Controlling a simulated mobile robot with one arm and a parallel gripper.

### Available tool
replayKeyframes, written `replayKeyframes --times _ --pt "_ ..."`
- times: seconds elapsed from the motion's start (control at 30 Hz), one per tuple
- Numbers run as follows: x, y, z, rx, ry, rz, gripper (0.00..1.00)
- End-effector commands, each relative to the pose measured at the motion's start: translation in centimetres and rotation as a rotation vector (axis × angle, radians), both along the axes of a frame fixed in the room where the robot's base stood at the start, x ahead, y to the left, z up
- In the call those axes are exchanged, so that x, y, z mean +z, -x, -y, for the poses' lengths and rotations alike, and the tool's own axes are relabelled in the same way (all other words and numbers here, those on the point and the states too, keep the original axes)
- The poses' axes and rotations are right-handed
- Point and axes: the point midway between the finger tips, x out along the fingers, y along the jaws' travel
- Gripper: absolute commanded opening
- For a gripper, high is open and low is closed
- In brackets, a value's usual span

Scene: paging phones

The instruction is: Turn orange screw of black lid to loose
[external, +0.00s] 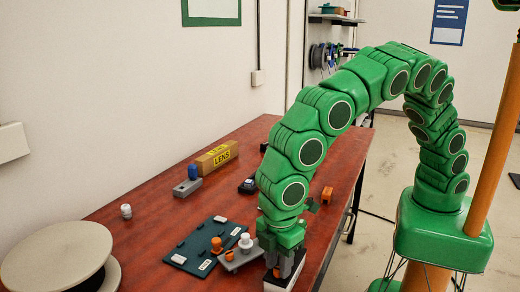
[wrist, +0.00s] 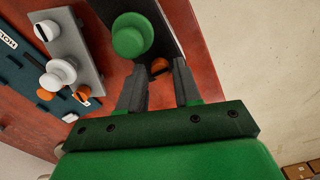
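The black lid (wrist: 157,18) carries a green knob (wrist: 133,38) and, near its end, an orange screw (wrist: 159,66). In the wrist view the screw shows just beyond and between my fingertips. My gripper (wrist: 160,68) is open, with its two grey fingers apart and space on both sides of the screw. In the external view my gripper (external: 284,264) points down over a pale-sided box at the table's front edge. The orange screw (external: 277,272) shows beside the fingers there. My arm hides most of the lid in that view.
A grey plate (external: 238,262) with a white knob and orange screws lies just left of my gripper. Beside it is a dark teal board (external: 193,258). A LENS box (external: 217,158), a grey block (external: 187,187) and an orange block (external: 327,194) stand farther back.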

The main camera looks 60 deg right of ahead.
Motion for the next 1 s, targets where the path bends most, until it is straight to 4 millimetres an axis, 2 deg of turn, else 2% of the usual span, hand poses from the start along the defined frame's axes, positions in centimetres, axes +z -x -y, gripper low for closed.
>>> replayKeyframes --times 0.5,1.0 --pt "6.6 -0.1 -0.1 0.001 -0.003 0.002 0.33" --pt "7.0 0.0 0.0 0.000 -0.001 0.000 0.33"
